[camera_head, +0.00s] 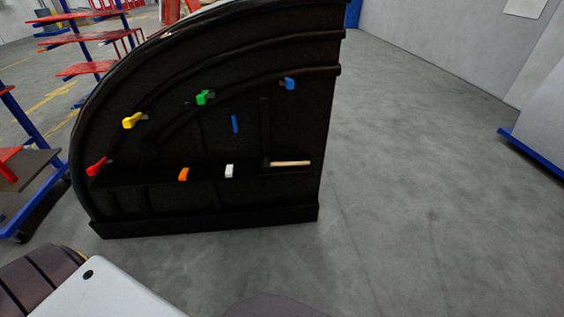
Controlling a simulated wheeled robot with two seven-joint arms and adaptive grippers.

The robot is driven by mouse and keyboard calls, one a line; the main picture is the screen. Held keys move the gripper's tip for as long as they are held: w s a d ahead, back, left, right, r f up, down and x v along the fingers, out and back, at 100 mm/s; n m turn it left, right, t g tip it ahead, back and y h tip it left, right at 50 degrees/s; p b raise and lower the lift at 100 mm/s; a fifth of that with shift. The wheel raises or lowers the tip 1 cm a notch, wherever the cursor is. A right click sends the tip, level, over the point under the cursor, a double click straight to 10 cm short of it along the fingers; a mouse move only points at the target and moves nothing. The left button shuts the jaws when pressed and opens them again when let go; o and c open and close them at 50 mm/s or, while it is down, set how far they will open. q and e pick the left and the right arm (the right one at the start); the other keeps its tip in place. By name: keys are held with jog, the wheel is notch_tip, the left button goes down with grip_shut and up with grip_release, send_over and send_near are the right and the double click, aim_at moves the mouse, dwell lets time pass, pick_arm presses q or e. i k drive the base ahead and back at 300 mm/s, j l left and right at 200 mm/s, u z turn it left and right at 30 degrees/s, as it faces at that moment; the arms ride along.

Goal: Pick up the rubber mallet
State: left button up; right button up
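The rubber mallet (290,163) lies on the ledge of the black nosecone (230,215), near its right end. Its light wooden handle points right, and its dark head is at the left and hard to make out against the black. Neither of my grippers shows in the head view. Parts of my own body fill the bottom left and bottom middle edge, well below the mallet.
Red, yellow, green and blue clamps (133,120) sit along the nosecone's curved ribs. An orange block (184,174) and a white block (229,171) are on the ledge. Shelving racks (75,38) stand left. The grey floor (420,200) at right is clear.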

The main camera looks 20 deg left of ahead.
aim_at(267, 164)
jog(key=i+l+u, duration=0.2)
jog(key=i+u, duration=0.15)
jog(key=i+l+u, duration=0.3)
jog(key=i, duration=0.25)
jog(key=i+l+u, duration=0.35)
jog(key=i+l, duration=0.05)
jog(key=l, duration=0.05)
